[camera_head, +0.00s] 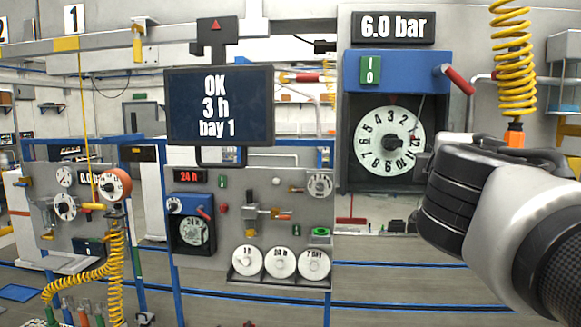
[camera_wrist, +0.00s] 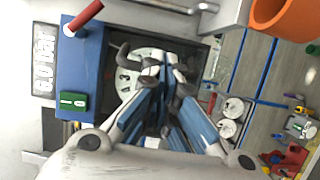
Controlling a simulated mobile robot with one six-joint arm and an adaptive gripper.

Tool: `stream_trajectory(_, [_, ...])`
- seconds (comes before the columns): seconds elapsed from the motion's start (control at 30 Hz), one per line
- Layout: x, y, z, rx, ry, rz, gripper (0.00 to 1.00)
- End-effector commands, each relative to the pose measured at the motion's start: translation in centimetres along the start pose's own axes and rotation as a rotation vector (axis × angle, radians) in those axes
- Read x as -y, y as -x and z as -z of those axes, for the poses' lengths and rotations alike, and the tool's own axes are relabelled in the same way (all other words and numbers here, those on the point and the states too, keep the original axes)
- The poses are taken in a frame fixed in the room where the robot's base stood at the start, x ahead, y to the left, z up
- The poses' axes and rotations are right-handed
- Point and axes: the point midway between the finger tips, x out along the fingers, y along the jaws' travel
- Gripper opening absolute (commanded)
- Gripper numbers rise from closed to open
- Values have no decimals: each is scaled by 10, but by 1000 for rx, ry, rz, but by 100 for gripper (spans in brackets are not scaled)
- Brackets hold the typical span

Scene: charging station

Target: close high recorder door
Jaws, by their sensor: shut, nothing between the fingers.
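The high recorder is a blue-topped box (camera_head: 398,72) on the right of the head view, with a dark recess below holding a white numbered dial (camera_head: 378,140). A red-handled lever (camera_head: 458,80) sticks out at its upper right. In the wrist view the recorder's blue panel (camera_wrist: 80,75) is turned sideways, and the dial (camera_wrist: 128,85) is partly hidden by my fingers. I cannot clearly make out the door or its angle. My gripper (camera_wrist: 160,68) is shut and empty, in front of the dial area. Whether it touches anything is unclear. My wrist hides the recorder's right side in the head view.
A yellow coiled hose (camera_head: 513,55) hangs at upper right, above my wrist. A dark screen (camera_head: 220,105) stands left of the recorder. A lower grey panel (camera_head: 315,215) carries a smaller recorder (camera_head: 192,228) and several white discs. Open floor shows behind.

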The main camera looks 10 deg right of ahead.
Motion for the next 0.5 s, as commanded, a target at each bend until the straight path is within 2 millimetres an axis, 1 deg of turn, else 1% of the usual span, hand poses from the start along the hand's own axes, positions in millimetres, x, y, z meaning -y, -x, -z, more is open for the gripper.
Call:
stream_trajectory(0.03, [4, -10, -8, 12, -1, 4, 0])
stream_trajectory(0.2, [4, -40, -18, 13, -1, 6, 0])
stream_trajectory(0.4, [3, -67, -25, 14, -1, 6, 0])
stream_trajectory(0.5, [2, -77, -27, 14, 0, 6, 0])
